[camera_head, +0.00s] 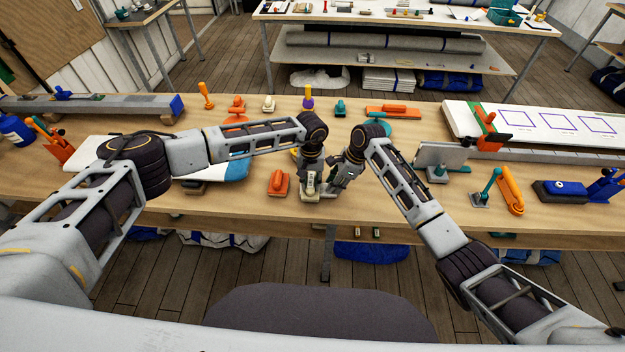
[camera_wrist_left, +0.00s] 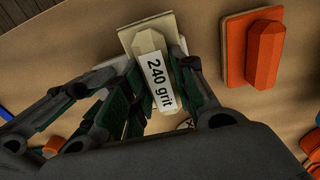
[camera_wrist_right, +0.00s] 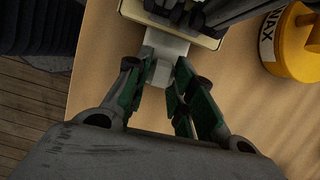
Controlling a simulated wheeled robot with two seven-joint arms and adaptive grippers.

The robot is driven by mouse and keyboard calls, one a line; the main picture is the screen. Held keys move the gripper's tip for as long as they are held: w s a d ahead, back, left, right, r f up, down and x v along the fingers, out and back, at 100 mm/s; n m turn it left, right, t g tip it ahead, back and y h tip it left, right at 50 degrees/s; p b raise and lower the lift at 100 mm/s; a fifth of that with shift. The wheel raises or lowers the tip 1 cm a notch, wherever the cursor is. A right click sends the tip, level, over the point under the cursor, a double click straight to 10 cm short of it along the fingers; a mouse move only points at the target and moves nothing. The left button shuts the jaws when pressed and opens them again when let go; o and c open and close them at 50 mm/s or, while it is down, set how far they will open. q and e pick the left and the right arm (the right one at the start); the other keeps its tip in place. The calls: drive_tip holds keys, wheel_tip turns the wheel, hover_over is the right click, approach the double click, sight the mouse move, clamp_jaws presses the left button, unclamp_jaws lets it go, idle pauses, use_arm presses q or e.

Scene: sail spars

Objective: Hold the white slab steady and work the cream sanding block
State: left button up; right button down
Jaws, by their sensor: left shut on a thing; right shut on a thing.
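The cream sanding block (camera_wrist_left: 140,38), labelled "240 grit", is between the fingers of my left gripper (camera_wrist_left: 155,92), which is shut on its raised grip. The block lies over a white slab (camera_wrist_right: 165,45), most of which it hides. My right gripper (camera_wrist_right: 159,72) is shut on the slab's near end, on a small pale block-shaped part. A sliver of the slab shows beside the block in the left wrist view. In the head view the left gripper (camera_head: 311,180) and right gripper (camera_head: 339,180) are close together near the table's front edge.
An orange sanding block (camera_head: 279,183) lies just left of the grippers. A yellow wax tin (camera_wrist_right: 285,45) stands close by in the right wrist view. A white-and-blue board (camera_head: 236,170) lies farther left, and a grey plate (camera_head: 442,157) stands to the right.

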use_arm(q)
drive_tip(key=shift+s, duration=0.1)
use_arm(e)
drive_tip(key=shift+a, duration=0.2)
drive_tip(key=shift+d, duration=0.15)
drive_tip(key=shift+w, duration=0.1)
use_arm(q)
drive_tip(key=shift+w+d, duration=0.2)
drive_tip(key=shift+d, duration=0.2)
drive_tip(key=shift+d, duration=0.15)
use_arm(e)
drive_tip(key=shift+s+a, duration=0.2)
drive_tip(key=shift+a, duration=0.05)
use_arm(q)
drive_tip(key=shift+a, duration=0.75)
use_arm(e)
drive_tip(key=shift+w+d, duration=0.1)
use_arm(q)
drive_tip(key=shift+a, duration=0.15)
use_arm(e)
drive_tip(key=shift+d, duration=0.1)
